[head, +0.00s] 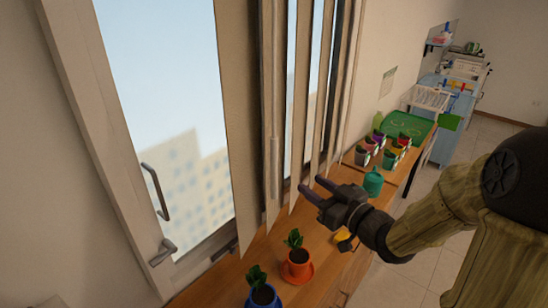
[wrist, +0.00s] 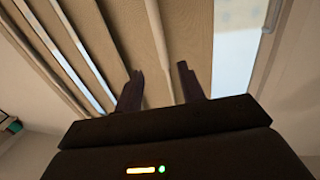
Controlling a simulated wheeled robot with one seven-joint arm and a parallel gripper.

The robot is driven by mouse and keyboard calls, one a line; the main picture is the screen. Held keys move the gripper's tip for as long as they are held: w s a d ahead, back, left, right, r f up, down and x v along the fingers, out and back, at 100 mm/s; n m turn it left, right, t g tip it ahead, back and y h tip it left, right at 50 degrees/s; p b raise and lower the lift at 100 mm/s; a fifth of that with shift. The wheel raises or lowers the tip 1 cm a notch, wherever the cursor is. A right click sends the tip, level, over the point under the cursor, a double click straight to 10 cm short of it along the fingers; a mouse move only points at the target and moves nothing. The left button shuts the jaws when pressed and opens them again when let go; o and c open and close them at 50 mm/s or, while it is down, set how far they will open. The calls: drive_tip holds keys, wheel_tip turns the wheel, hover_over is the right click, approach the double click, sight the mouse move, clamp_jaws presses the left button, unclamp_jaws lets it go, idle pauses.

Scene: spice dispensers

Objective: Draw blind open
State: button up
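The blind is a row of tall beige vertical slats (head: 235,120) hanging in front of the window in the head view. The slats (wrist: 110,30) fill most of the wrist view, with bright gaps at left. A thin pale rod (head: 275,165) hangs among the slats. A pale rod (wrist: 157,35) also runs down between my fingers in the wrist picture. My gripper (head: 312,185) is open, its two dark fingers (wrist: 158,82) pointing at the blind. In the head view it is right of the rod and apart from it. Contact with any slat cannot be told.
A wooden counter (head: 325,255) runs below the window. An orange pot (head: 298,265) and a blue pot (head: 263,296) with plants stand at its near end. A teal can (head: 373,182) and several small pots stand beyond my gripper. Window handles (head: 157,192) project at left.

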sight(276, 160)
drive_tip(key=p+x, duration=0.4)
drive_tip(key=x, duration=1)
drive_tip(key=shift+w+a+r, duration=0.1)
drive_tip(key=shift+w+a, duration=0.05)
drive_tip(key=shift+a, duration=0.05)
drive_tip(key=shift+w+a+p, duration=0.3)
drive_tip(key=shift+w+p, duration=0.05)
drive_tip(key=shift+w, duration=0.05)
drive_tip(key=shift+c, duration=0.2)
clamp_jaws()
